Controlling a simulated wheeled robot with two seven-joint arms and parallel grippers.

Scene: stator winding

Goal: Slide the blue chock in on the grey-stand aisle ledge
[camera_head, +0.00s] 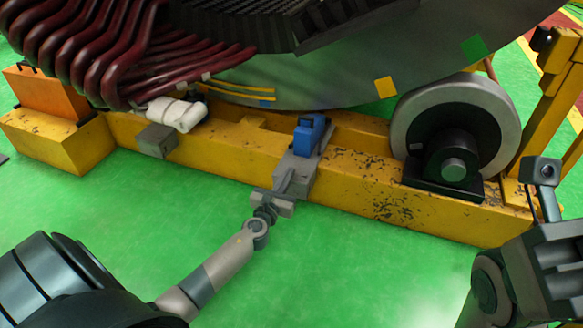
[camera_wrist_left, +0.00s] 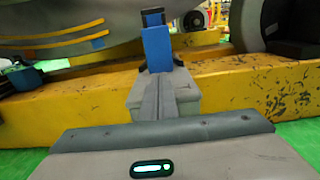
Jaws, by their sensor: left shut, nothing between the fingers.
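The blue chock (camera_head: 309,134) stands upright at the grey stand (camera_head: 291,177) on the aisle side of the yellow beam, by the big drum's lower edge. In the left wrist view the blue chock (camera_wrist_left: 157,48) is straight ahead, above the fingertips. My left gripper (camera_head: 290,172) is shut and empty, its fingers reaching over the grey stand toward the chock's near face. I cannot tell whether the fingertips touch the chock. The chock's far side and base are partly hidden. Of my right arm, only links show at the lower right; its fingers are out of sight.
The yellow beam (camera_head: 370,190) runs across the view under the drum (camera_head: 330,85). A second grey block (camera_head: 157,140) and a white wrapped bundle (camera_head: 172,113) sit left. A large roller (camera_head: 455,125) stands right. The green floor in front is clear.

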